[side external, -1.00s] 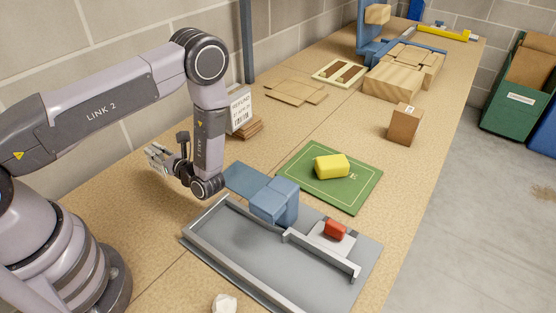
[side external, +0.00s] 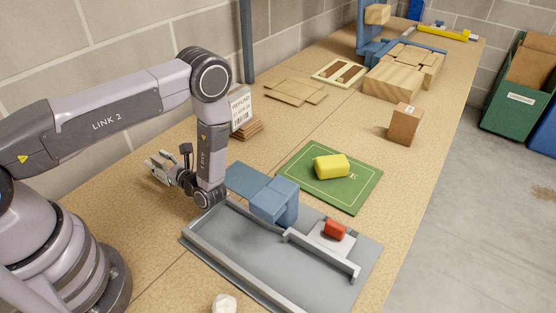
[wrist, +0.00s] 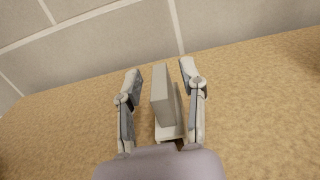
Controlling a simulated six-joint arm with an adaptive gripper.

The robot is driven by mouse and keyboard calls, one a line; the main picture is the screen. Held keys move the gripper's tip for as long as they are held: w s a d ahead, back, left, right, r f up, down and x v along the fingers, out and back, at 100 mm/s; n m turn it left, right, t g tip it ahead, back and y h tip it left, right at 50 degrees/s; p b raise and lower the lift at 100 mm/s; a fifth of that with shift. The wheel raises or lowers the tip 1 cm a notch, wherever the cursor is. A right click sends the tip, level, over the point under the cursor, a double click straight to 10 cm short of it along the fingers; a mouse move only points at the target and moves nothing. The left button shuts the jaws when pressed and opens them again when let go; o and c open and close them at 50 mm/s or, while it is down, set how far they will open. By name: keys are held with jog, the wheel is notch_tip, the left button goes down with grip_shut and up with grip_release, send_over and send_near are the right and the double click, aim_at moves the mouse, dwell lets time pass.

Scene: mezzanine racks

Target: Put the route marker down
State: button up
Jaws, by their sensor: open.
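My gripper (side external: 157,170) is open, low over the back left of the workbench, with its fingers toward the wall. In the wrist view the two fingers (wrist: 161,80) stand apart on either side of a pale grey upright plate (wrist: 160,95) with a small foot. There are visible gaps between the plate and both fingers. It may be the route marker, but I see no marking on it. In the side view I cannot make it out clearly behind the fingers. Whether its foot rests on the bench is hard to tell.
A grey tray (side external: 240,262) with a blue block (side external: 275,200) and a red block (side external: 334,229) lies in front. A yellow block (side external: 331,166) sits on a green mat (side external: 355,188). A labelled card (side external: 241,110) stands near the wall. Bare bench lies around my gripper.

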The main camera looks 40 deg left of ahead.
jog(key=shift+d+r, duration=0.15)
jog(key=shift+d, duration=0.05)
jog(key=d, duration=0.6)
jog(key=shift+d, duration=0.2)
jog(key=shift+d+r, duration=0.15)
jog(key=shift+d, duration=0.1)
jog(key=s+r+n+g+h, duration=0.2)
jog(key=r+n+h, duration=0.25)
jog(key=r, duration=0.65)
jog(key=s+r+n+g+h, duration=0.15)
jog(key=r+n+h, duration=0.35)
jog(key=r, duration=0.5)
jog(key=s+d+r+n+t+h, duration=0.2)
jog(key=s+r+n+t+h, duration=0.2)
jog(key=s+r, duration=0.2)
jog(key=s+d+r+n+t+h, duration=0.3)
jog(key=s+r+n+t+h, duration=0.1)
jog(key=s+r, duration=0.3)
jog(key=shift+s+d+r+t, duration=0.15)
jog(key=shift+d+r+t, duration=0.15)
jog(key=shift+r+t, duration=0.45)
